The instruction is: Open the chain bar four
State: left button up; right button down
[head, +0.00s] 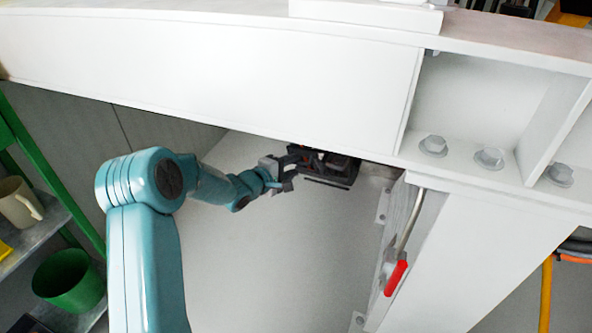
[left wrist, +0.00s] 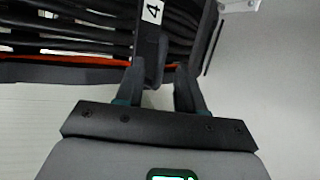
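The chain bar four (left wrist: 151,28) is a dark bar with a white label "4" in the left wrist view. It crosses a bundle of black cables (left wrist: 95,28) in the chain. Its near end lies between the two fingers of my left gripper (left wrist: 160,70). The fingers stand apart, and a gap shows between the bar and the right finger. In the head view, my left gripper (head: 287,168) is at the dark cable chain (head: 335,168) under the white beam. The chain's upper part is hidden by the beam. My right gripper is not in view.
The white beam (head: 220,72) runs above my left arm. A red-handled lever (head: 396,278) is on the post at right. A shelf at left holds a beige mug (head: 18,203) and a green pot (head: 70,281). The space below the chain is clear.

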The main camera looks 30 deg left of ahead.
aim_at(316, 158)
pick_arm(q)
jog(key=shift+x, duration=1.25)
grip_shut()
